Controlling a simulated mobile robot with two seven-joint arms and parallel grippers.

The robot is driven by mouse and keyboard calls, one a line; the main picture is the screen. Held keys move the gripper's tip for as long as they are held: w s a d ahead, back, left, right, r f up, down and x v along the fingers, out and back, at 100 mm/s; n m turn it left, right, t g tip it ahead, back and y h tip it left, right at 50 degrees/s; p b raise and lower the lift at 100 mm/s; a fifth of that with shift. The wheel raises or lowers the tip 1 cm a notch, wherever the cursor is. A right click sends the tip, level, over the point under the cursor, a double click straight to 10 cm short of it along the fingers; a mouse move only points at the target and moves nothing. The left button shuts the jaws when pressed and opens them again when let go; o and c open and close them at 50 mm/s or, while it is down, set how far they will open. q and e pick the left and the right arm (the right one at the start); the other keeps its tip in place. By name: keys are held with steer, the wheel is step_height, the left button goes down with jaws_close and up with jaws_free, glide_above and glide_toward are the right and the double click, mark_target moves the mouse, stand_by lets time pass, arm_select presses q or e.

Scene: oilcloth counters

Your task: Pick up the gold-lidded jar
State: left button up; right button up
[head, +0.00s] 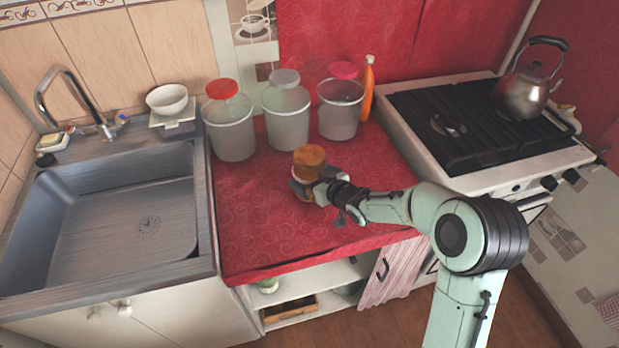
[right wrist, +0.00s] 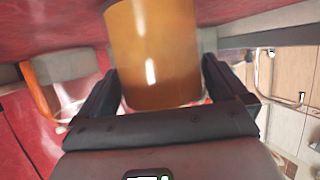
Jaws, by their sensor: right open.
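The jar with the brown-gold lid (head: 309,157) stands on the red oilcloth counter (head: 255,225), in front of the canisters. My right gripper (head: 304,190) is at the jar from the right, low on its body, and hides part of it. In the right wrist view, the glossy amber-gold jar (right wrist: 155,50) fills the space between the two black fingers of my right gripper (right wrist: 157,80). The fingers lie on either side of it and are open. Whether either finger touches the jar is unclear. My left gripper is not in view.
Large canisters with red (head: 231,130), grey (head: 288,115) and pink (head: 341,108) lids stand behind the jar. An orange bottle (head: 368,90) stands beside them. The sink (head: 110,220) is left, the stove (head: 470,120) with a kettle (head: 528,85) right. The counter front is clear.

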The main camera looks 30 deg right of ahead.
steer(key=c, duration=1)
steer(key=shift+r, duration=0.15)
steer(key=c, duration=0.4)
steer(key=shift+o, duration=0.2)
step_height(320, 180, up, 13)
steer(key=p, duration=0.4)
steer(key=shift+f, duration=0.2)
step_height(320, 180, up, 6)
steer(key=p, duration=0.5)
step_height(320, 180, up, 10)
steer(key=p, duration=0.8)
glide_above(313, 157)
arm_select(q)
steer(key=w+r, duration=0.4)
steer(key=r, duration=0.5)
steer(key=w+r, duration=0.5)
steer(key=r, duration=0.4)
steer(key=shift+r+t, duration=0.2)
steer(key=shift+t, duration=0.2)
arm_select(e)
steer(key=shift+a+r, duration=0.1)
steer(key=shift+r, duration=2.6)
